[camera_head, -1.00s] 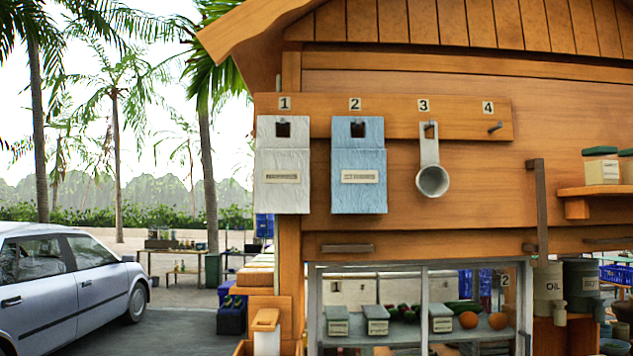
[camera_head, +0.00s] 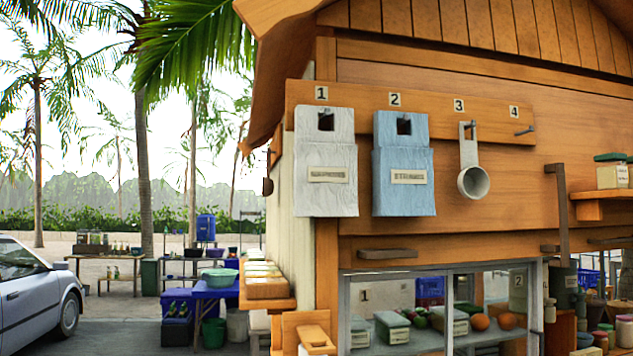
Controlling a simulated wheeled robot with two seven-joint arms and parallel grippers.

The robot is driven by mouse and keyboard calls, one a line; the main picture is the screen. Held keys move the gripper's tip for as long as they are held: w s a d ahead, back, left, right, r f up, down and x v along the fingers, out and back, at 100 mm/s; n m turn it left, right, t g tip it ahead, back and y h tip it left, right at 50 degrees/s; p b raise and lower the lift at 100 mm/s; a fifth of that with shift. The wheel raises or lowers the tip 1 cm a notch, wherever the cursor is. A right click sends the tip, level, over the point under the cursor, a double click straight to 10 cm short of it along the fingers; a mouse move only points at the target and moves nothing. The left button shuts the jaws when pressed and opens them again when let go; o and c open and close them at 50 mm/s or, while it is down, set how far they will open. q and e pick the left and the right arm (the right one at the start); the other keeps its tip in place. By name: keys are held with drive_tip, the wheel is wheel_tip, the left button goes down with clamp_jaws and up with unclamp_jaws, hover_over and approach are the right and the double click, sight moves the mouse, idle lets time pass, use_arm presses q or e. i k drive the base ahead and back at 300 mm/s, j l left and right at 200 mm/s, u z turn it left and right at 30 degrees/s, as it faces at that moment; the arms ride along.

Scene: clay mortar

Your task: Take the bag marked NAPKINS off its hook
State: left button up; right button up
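A white bag (camera_head: 325,145) hangs under number 1 on the wooden hook rail (camera_head: 455,118). Its small label (camera_head: 327,174) is blurred but seems to read NAPKINS. A light blue bag (camera_head: 404,150) hangs beside it under number 2, and its label (camera_head: 408,177) seems to read STRAWS. Each bag has a square hole near its top where it hangs; the hooks themselves are mostly hidden in the dark holes. Neither of my grippers shows in the view.
A ladle (camera_head: 472,180) hangs under number 3, and hook 4 (camera_head: 525,131) is empty. Below is a serving window with labelled boxes (camera_head: 392,327) and oranges. A wooden shelf (camera_head: 600,194) juts out at right. A car (camera_head: 35,295) stands at far left.

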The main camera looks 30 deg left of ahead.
sight(326, 164)
drive_tip(key=k+j, duration=0.1)
drive_tip(key=j, duration=0.25)
drive_tip(key=k+j, duration=0.1)
drive_tip(key=j, duration=0.3)
drive_tip(key=k+j+z, duration=0.1)
drive_tip(key=j, duration=0.25)
drive_tip(key=k+j, duration=0.1)
drive_tip(key=j, duration=0.3)
drive_tip(key=k+j, duration=0.1)
drive_tip(key=j, duration=0.25)
drive_tip(key=k+j, duration=0.1)
drive_tip(key=j, duration=0.25)
drive_tip(key=z, duration=0.05)
